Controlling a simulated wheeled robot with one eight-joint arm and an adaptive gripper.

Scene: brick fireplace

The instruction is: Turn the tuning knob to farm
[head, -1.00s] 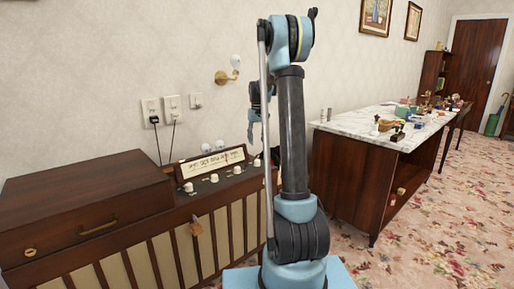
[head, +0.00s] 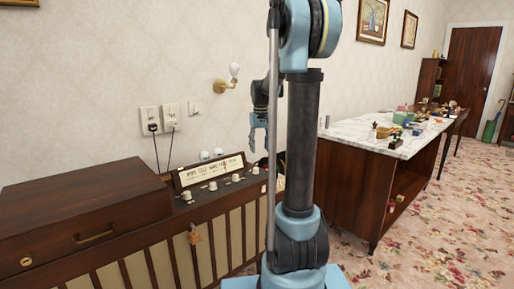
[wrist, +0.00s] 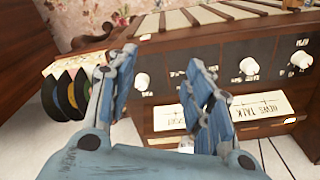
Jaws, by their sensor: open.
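The wooden radio console (head: 105,230) stands against the wall, with a slanted dial panel (head: 210,170) and a row of white knobs below it. In the wrist view its front shows a left knob (wrist: 142,81), a middle knob (wrist: 248,66) and a right knob (wrist: 301,60), with small unreadable labels. The dial panel there (wrist: 262,110) reads "NEWS TALK"; I cannot tell which knob is for tuning. My gripper (head: 258,138) hangs above the right end of the panel. In the wrist view its fingers (wrist: 165,72) are apart, with the left knob beyond the gap; no contact shows.
Round records (wrist: 70,95) stand beside the console in the wrist view. Plugged wall outlets (head: 151,121) and a wall lamp (head: 229,78) are behind. A marble-topped counter (head: 365,136) with clutter stands right; carpet is open in front.

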